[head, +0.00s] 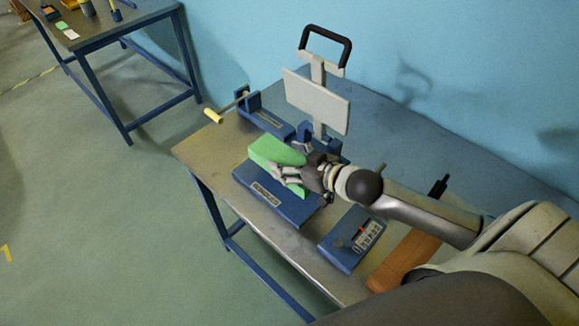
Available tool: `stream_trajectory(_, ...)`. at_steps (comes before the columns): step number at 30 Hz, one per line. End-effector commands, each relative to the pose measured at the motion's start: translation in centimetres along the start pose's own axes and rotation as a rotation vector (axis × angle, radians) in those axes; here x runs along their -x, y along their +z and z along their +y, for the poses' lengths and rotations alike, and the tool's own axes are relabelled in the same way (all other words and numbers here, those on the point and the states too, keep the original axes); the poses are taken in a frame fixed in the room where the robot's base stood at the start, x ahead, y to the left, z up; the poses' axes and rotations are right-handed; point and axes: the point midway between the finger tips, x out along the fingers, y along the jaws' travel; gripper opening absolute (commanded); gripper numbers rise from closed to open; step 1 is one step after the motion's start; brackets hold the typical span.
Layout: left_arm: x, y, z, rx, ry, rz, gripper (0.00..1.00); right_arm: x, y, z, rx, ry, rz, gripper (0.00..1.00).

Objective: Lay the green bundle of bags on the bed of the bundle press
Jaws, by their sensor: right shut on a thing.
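The green bundle of bags (268,151) is in the grasp of my right gripper (290,175), whose fingers are shut on its right side. The bundle is over the blue bed of the bundle press (270,195). I cannot tell whether its underside touches the bed. The press has a pale plate (317,100) standing raised behind the bundle, with a black handle (330,42) above it. My right gripper and wrist hide part of the bundle and of the bed. My left gripper is not in view.
A blue device with a dial panel (352,238) stands right of the press near the table's front edge. Behind the press is a blue fixture with a yellow-handled crank (228,107). An orange-brown block (402,262) lies beneath my right arm. A second bench (100,35) stands far left.

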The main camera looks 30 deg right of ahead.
Motion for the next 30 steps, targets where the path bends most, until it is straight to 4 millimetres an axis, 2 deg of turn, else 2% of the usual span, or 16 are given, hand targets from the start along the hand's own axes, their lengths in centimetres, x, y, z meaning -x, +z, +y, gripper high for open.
stream_trajectory(8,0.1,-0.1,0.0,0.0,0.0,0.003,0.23,-1.5,1.1,1.1,0.001,0.001,0.003,0.34)
stream_trajectory(12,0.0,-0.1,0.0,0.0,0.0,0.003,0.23,-2.4,3.1,1.2,-0.002,0.0,0.001,0.34)
stream_trajectory(15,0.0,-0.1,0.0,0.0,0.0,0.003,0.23,-2.7,3.8,1.2,-0.001,0.0,0.003,0.34)
stream_trajectory(26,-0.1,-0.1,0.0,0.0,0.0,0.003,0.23,-2.8,4.2,1.1,0.0,-0.001,0.003,0.34)
stream_trajectory(27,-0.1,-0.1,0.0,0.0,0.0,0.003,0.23,-2.8,4.4,1.1,0.0,0.0,0.001,0.68)
stream_trajectory(30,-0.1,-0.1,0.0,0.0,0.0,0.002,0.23,-2.8,4.3,1.1,0.0,0.0,0.0,0.81)
